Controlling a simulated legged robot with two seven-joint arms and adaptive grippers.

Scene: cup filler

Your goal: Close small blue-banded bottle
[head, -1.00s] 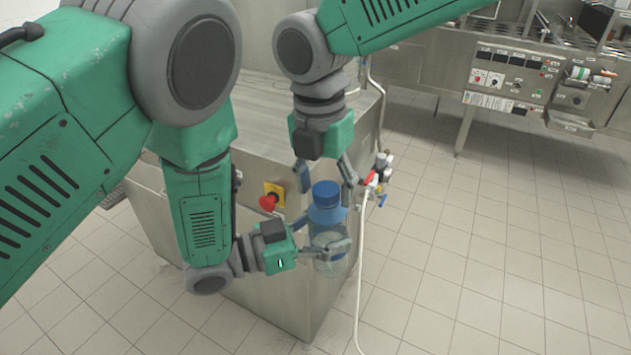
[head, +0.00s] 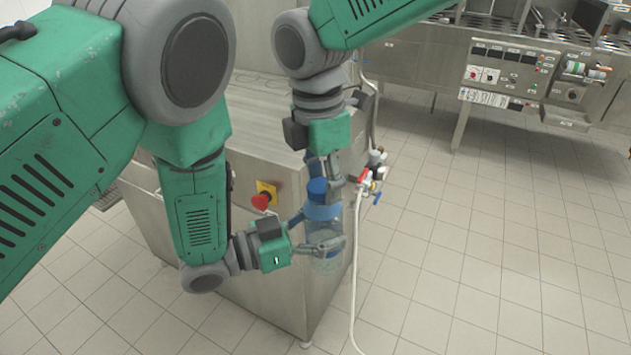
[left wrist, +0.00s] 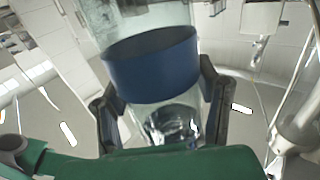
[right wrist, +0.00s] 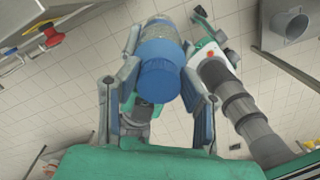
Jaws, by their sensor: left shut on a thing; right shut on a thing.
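The small bottle (head: 328,225) is clear, with a blue band and a blue cap (head: 317,188) on its top. It is roughly upright in the air in front of the steel machine. My left gripper (head: 322,245) is shut around its body from the left, below the band. In the left wrist view the blue band (left wrist: 152,66) shows above the fingers. My right gripper (head: 325,178) reaches down from above and is shut on the cap. In the right wrist view the cap (right wrist: 158,80) sits between the fingers. The cap hides the bottle's neck.
The steel machine (head: 275,290) stands right behind the bottle, with a red emergency button (head: 260,201) on its front. Valves with red and blue handles (head: 373,180) and a white hose (head: 358,270) are to the right. The tiled floor at right is clear.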

